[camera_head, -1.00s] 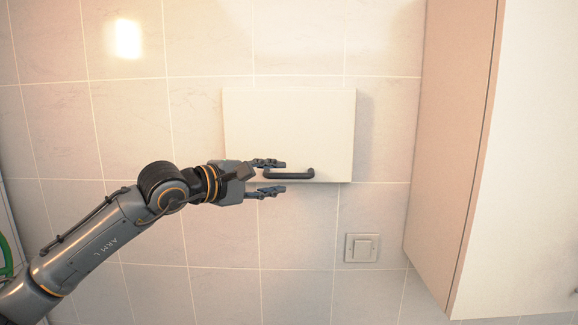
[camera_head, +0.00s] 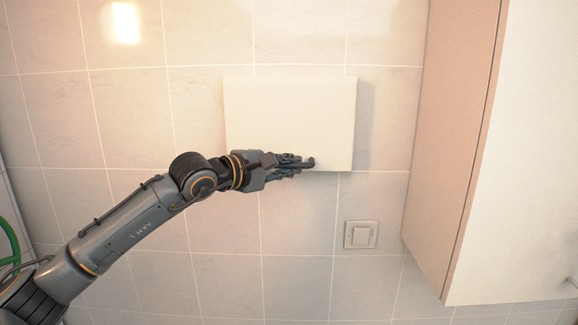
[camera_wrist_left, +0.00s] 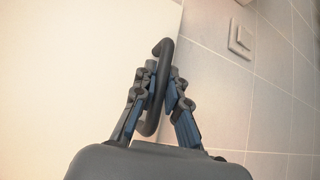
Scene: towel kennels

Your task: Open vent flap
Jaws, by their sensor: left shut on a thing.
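The vent flap (camera_head: 290,120) is a cream rectangular panel on the tiled wall. The flap (camera_wrist_left: 80,70) fills the left of that view. My right gripper is in neither view.
A light switch (camera_head: 360,234) is on the wall below and right of the flap. A tall cabinet (camera_head: 455,140) stands out at the right. A green curved thing (camera_head: 10,245) shows at the left edge. The wall left of the flap is bare.

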